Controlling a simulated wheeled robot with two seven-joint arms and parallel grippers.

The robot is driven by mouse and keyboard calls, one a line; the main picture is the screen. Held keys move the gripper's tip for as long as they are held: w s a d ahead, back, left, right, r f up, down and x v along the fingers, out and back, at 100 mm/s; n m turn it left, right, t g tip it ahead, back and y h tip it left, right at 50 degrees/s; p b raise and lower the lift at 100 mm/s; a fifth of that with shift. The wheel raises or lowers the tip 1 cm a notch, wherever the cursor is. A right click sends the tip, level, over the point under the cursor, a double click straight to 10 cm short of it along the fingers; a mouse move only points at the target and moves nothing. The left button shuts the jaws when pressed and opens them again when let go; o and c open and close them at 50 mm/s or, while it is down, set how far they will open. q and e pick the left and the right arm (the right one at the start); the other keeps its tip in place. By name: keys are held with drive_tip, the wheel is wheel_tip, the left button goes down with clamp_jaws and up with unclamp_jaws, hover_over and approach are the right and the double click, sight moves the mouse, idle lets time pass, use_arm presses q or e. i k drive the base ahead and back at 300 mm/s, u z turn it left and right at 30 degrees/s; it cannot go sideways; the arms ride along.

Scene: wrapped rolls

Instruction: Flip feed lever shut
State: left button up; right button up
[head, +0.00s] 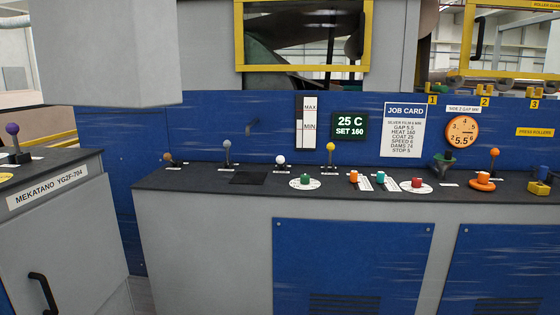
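Several ball-topped levers stand on the dark console top. One has a brown knob (168,157) and looks tilted to the left. A grey-knobbed lever (227,145) and a yellow-knobbed lever (330,147) stand about upright. A white knob (280,159) sits low. An orange-knobbed lever (494,153) is at the right, and a purple-knobbed lever (13,130) is on the left cabinet. Their labels are too small to read, so I cannot tell which is the feed lever. Neither of my grippers is in view.
The console top (205,181) also holds a green knob (305,179), a red knob (417,183) and small orange and teal knobs. Behind it are a blue panel, a job card (404,128) and a round gauge (462,131). A grey block (108,55) hangs at upper left.

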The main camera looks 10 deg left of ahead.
sight(280, 159)
drive_tip(key=z, duration=0.65)
drive_tip(key=i, duration=2.1)
drive_tip(key=u, duration=0.45)
